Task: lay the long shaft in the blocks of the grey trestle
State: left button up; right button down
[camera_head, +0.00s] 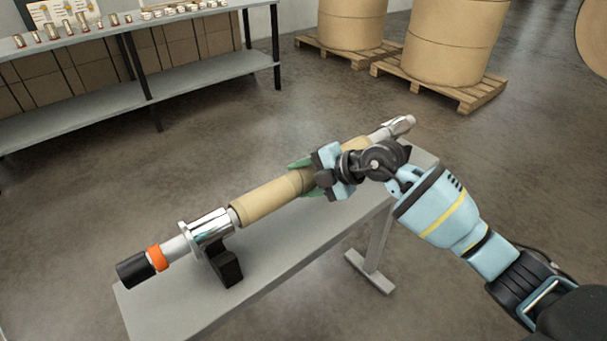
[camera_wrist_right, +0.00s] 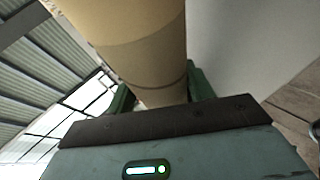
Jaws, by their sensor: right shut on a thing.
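The long shaft (camera_head: 175,248) runs diagonally above the grey trestle (camera_head: 270,255), lengthwise along it. It has a black near end, an orange collar, bright metal sleeves and a brown kraft core (camera_head: 268,198) around its middle. A black block (camera_head: 226,266) stands on the trestle under the near sleeve; I cannot tell whether the shaft rests in it. The far block is not visible. My right gripper (camera_head: 306,178) is shut on the shaft at its brown core. In the right wrist view the core (camera_wrist_right: 140,45) passes between the green fingers (camera_wrist_right: 160,95). My left gripper is not in view.
A grey shelf table (camera_head: 190,80) with small metal parts on top and brown boxes beneath stands at the back left. Large brown rolls (camera_head: 455,40) sit on wooden pallets (camera_head: 470,95) at the back right. The floor between them and the trestle is clear.

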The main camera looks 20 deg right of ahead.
jog(key=shift+w+f+b, duration=0.1)
jog(key=shift+f+b, duration=0.2)
jog(key=shift+f, duration=1.05)
jog(key=shift+c, duration=2.4)
grip_release()
jog(key=shift+f, duration=0.45)
jog(key=v, duration=0.8)
jog(key=shift+a+r+p, duration=0.1)
jog(key=shift+r+p, duration=0.1)
jog(key=shift+p, duration=0.15)
